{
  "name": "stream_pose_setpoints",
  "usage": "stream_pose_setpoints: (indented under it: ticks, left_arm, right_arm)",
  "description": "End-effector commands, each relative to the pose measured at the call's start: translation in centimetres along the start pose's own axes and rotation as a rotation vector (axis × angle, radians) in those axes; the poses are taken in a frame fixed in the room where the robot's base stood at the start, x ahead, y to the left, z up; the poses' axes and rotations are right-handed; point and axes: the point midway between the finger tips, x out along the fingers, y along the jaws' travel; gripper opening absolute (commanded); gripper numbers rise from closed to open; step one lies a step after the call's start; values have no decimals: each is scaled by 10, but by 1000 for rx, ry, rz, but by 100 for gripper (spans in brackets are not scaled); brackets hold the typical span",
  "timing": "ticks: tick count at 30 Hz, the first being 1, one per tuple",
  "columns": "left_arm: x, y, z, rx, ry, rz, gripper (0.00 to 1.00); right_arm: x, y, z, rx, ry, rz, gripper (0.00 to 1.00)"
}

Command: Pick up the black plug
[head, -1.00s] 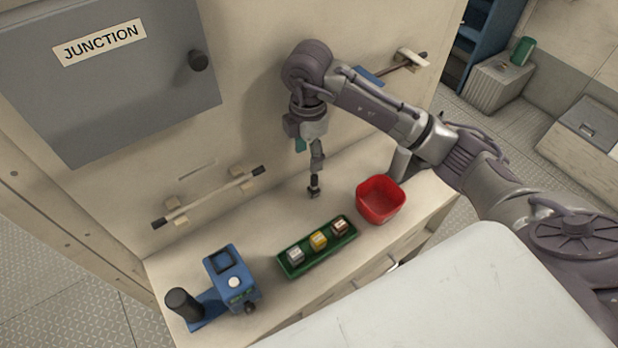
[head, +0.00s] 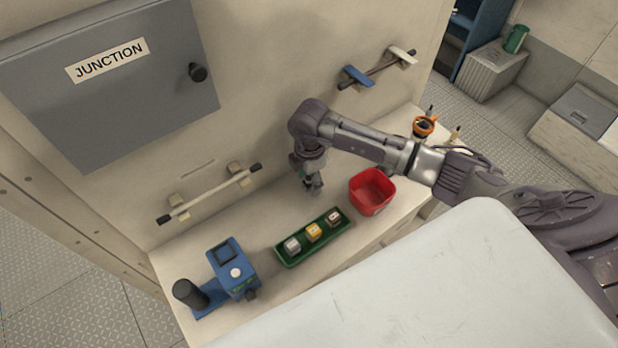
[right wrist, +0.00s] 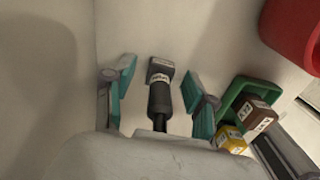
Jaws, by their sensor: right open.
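The black plug (right wrist: 160,98) shows in the right wrist view as a dark cylinder with a square, labelled head, above a pale surface. My right gripper (right wrist: 159,80) is open, with one teal-padded finger on each side of the plug. A gap shows between the plug and each finger. In the head view my right gripper (head: 313,186) points down low over the counter, behind the green tray, and largely hides the plug. My left gripper is not in view.
A green tray (head: 289,261) with three small labelled blocks lies in front of the gripper. A red bin (head: 372,192) stands to its right. A blue device (head: 232,268) with a black cylinder (head: 188,293) stands at left. A rail (head: 210,193) is on the wall behind.

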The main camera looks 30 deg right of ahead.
Motion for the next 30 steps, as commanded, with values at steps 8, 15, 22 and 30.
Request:
stream_pose_setpoints:
  ticks: [8,15,22,30]
  left_arm:
    - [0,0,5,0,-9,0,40]
    - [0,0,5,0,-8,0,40]
    - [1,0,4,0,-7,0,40]
    - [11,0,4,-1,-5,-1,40]
  right_arm:
    - [0,0,0,0,0,0,35]
    - [0,0,0,0,1,0,0]
    - [-1,0,0,0,1,0,0]
    - [-17,1,0,0,2,5,0]
